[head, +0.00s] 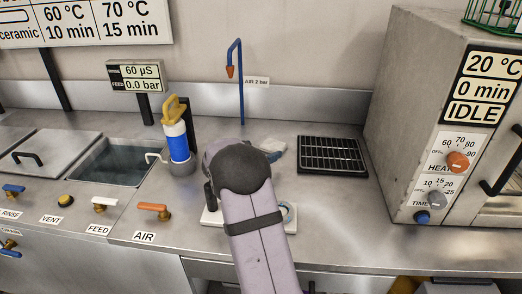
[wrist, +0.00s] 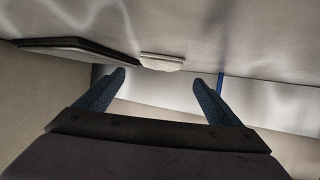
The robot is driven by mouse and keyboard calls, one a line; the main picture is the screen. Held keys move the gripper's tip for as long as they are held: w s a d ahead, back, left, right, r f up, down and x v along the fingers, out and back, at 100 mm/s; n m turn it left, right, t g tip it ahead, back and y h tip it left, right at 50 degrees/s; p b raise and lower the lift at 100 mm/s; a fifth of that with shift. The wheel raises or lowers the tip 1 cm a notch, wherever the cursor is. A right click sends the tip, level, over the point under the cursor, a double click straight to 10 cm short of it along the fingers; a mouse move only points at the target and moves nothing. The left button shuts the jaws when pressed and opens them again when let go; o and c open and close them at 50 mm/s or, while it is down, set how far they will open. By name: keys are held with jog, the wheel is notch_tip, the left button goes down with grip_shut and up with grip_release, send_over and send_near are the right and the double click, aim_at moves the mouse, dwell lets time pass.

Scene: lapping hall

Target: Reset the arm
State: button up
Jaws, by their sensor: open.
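My gripper (wrist: 158,78) is open in the wrist view, with two blue fingers apart and nothing between them. Beyond the fingertips lie a small pale block or folded cloth (wrist: 162,63) and the edge of a dark flat rack (wrist: 75,44). A pale item (head: 274,147) shows just behind the arm there. A white plate or mat (head: 211,217) lies partly hidden under the arm, with a bluish round edge at its right.
A black wire rack (head: 333,155) lies right of the arm, before a steel oven (head: 412,110). A blue-and-white cylinder with a yellow handle (head: 177,140) stands left, beside an open basin (head: 115,163). A blue air pipe (head: 240,85) rises behind. The counter's front right is clear.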

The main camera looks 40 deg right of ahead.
jog(key=shift+w, duration=0.1)
jog(key=w+a+r+n+t+y+b, duration=0.1)
jog(key=w+a+r+n+t, duration=0.15)
jog(key=w+r, duration=0.25)
jog(key=w+a+r+n+t+y, duration=0.1)
jog(key=w+r+t, duration=0.3)
jog(key=r, duration=0.1)
jog(key=w+a+r+n+t+y, duration=0.1)
jog(key=a+r+n+t+y, duration=0.1)
jog(key=a+r+n+y, duration=0.6)
jog(key=s+a+f+n+g+y+p, duration=0.15)
jog(key=s+a+f+g, duration=0.45)
jog(key=s, duration=0.6)
jog(key=s+a+f+n+g+p, duration=0.1)
jog(key=s+a+f+g+p, duration=0.15)
jog(key=s+a+f, duration=0.5)
jog(key=s+a+f+n+g+y+p, duration=0.15)
jog(key=s+a+g, duration=0.45)
jog(key=s, duration=0.9)
jog(key=s+a+f+m+t+b, duration=0.1)
jog(key=s+a+f+b, duration=0.2)
jog(key=f, duration=0.4)
jog(key=s+a+f+m+b, duration=0.1)
jog(key=s+a+f+b, duration=0.2)
jog(key=f, duration=0.4)
notch_tip(320, 180, up, 19)
jog(key=d+p, duration=0.1)
jog(key=p, duration=1.8)
jog(key=shift+f, duration=0.15)
